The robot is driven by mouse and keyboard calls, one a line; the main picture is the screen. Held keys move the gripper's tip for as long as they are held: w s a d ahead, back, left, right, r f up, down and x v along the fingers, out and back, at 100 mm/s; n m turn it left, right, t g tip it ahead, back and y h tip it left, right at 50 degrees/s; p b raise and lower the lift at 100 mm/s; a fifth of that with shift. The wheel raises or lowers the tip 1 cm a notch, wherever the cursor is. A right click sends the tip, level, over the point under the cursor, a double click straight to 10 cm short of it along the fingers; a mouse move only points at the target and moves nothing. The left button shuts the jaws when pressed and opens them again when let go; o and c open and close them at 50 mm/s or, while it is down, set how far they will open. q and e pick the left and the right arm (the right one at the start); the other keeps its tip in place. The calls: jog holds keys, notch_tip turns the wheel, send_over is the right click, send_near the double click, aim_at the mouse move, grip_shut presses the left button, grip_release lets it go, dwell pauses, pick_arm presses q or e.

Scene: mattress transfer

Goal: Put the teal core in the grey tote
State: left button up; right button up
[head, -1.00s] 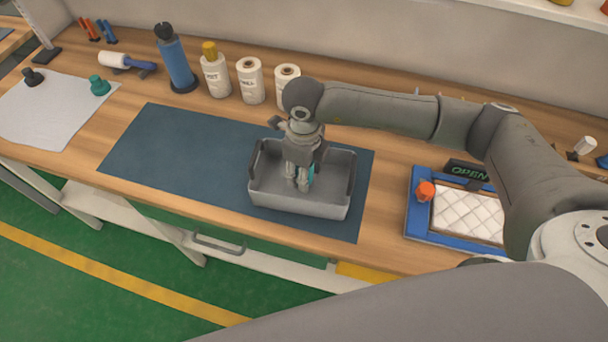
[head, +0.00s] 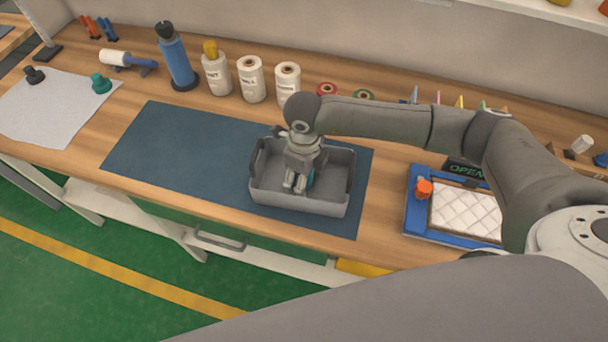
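The grey tote (head: 300,205) stands on the dark blue mat at the middle of the bench. My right gripper (head: 295,187) points down inside the tote. My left gripper is not in view.
A teal knob-shaped thing (head: 101,84) and a black one (head: 34,75) stand on a pale sheet at the left. A blue tray (head: 417,215) with a quilted pad is at the right.

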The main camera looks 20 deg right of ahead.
jog(key=shift+r, duration=0.15)
notch_tip(320, 180, up, 12)
jog(key=b, duration=0.3)
dwell(0.6)
